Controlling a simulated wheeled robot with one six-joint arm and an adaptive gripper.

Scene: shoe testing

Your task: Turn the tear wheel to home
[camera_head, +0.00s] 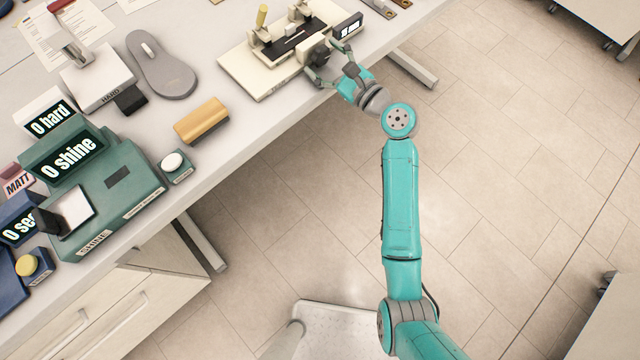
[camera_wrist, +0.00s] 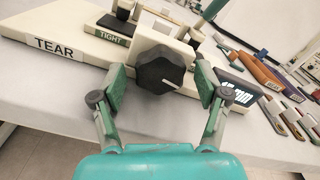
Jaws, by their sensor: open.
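The tear wheel (camera_wrist: 161,72) is a black lobed knob with a pale pointer line, on the front of the cream tear tester (camera_wrist: 75,55). In the wrist view its pointer line is aimed to the right and slightly down. In the head view the tester (camera_head: 262,75) stands at the table's edge, with the wheel (camera_head: 319,54) partly behind my gripper. My gripper (camera_head: 327,66) is open, and in the wrist view its two fingers (camera_wrist: 160,90) stand left and right of the wheel. I cannot tell whether either finger touches it.
A small dark display (camera_head: 348,25) sits right of the wheel. Left along the table are a wooden block (camera_head: 201,120), a grey sole (camera_head: 160,68) and the green shine tester (camera_head: 110,185). Open floor lies in front of the table.

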